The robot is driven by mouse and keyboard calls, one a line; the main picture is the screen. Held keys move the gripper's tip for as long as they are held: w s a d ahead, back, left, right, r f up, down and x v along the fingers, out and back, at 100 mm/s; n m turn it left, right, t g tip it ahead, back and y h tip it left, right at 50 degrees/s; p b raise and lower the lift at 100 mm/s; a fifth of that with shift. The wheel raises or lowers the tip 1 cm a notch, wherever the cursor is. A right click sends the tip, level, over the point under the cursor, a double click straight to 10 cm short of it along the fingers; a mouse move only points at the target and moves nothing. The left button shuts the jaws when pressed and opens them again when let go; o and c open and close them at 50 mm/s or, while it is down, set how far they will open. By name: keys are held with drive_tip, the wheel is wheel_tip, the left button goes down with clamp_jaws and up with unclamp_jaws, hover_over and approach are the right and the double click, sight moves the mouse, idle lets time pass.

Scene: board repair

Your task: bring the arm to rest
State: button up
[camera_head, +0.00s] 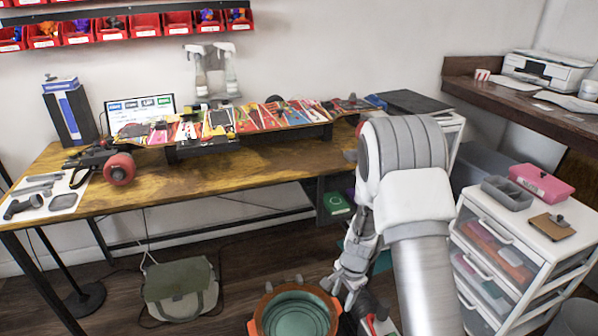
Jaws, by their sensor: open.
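My arm (408,190) stands in front of the workbench, right of the middle of the view, bent over at the top. My gripper (347,284) hangs low at the arm's left side, pointing down. It is open, and I see nothing between its fingers. It is close above or beside the rim of an orange bucket (262,325) with a green inside; I cannot tell whether they touch. A skateboard (243,121) with a colourful deck lies on the wooden workbench (240,172), apart from my gripper.
A white drawer unit (487,262) stands close to the arm's right, with a pink case (541,182) and grey bin (507,193) on top. A green bag (180,288) lies on the floor at left. A printer (545,72) sits on the right counter. Floor between bag and bucket is clear.

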drive_tip(key=s+r+n+t, duration=0.1)
drive_tip(key=s+r+n, duration=0.2)
drive_tip(key=r, duration=0.9)
drive_tip(key=s+r+n+t, duration=0.1)
drive_tip(key=s+r+n, duration=0.2)
drive_tip(key=r, duration=0.9)
drive_tip(key=s+d+r+n+t, duration=0.1)
drive_tip(key=s+r+n, duration=0.2)
drive_tip(key=s+r, duration=0.45)
drive_tip(key=s+d+r+n+t, duration=0.1)
drive_tip(key=s+r+n+t, duration=0.2)
drive_tip(key=s, duration=0.7)
wheel_tip(320, 180, up, 23)
drive_tip(key=g+p, duration=0.1)
drive_tip(key=p, duration=2.1)
drive_tip(key=shift+s+r+h, duration=0.15)
drive_tip(key=shift+s+h, duration=0.1)
drive_tip(key=shift+h, duration=0.15)
